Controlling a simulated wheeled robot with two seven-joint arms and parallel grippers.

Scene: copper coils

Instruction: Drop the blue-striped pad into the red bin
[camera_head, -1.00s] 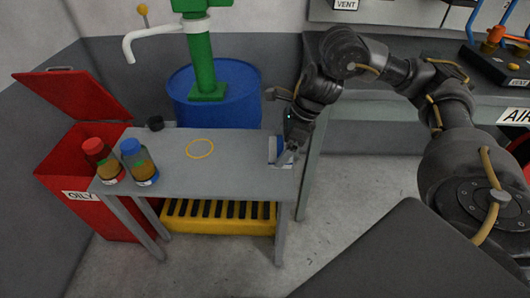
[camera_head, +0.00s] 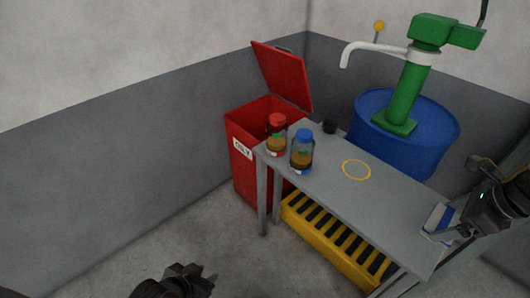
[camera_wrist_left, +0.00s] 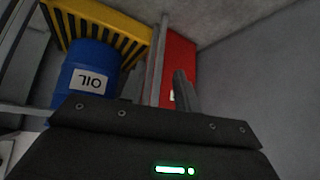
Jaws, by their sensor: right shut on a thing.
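The blue-striped pad (camera_head: 437,217), white with blue, is at the right end of the grey table. My right gripper (camera_head: 444,228) is shut on it; the gripper partly hides it, and I cannot tell whether it touches the tabletop. The red bin (camera_head: 243,165) stands on the floor beyond the table's left end, its lid (camera_head: 281,75) raised. It also shows in the left wrist view (camera_wrist_left: 178,55). My left gripper (camera_head: 211,279) is low at the bottom edge, away from the table and empty. Its two fingers stand apart in the left wrist view (camera_wrist_left: 158,88).
A red-capped bottle (camera_head: 276,137) and a blue-capped bottle (camera_head: 301,153) stand on the table (camera_head: 330,190) near the bin. A small black cup (camera_head: 329,127) and a yellow ring (camera_head: 357,170) are further back. A blue drum (camera_head: 440,125) stands behind; a yellow grate (camera_head: 325,235) lies beneath.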

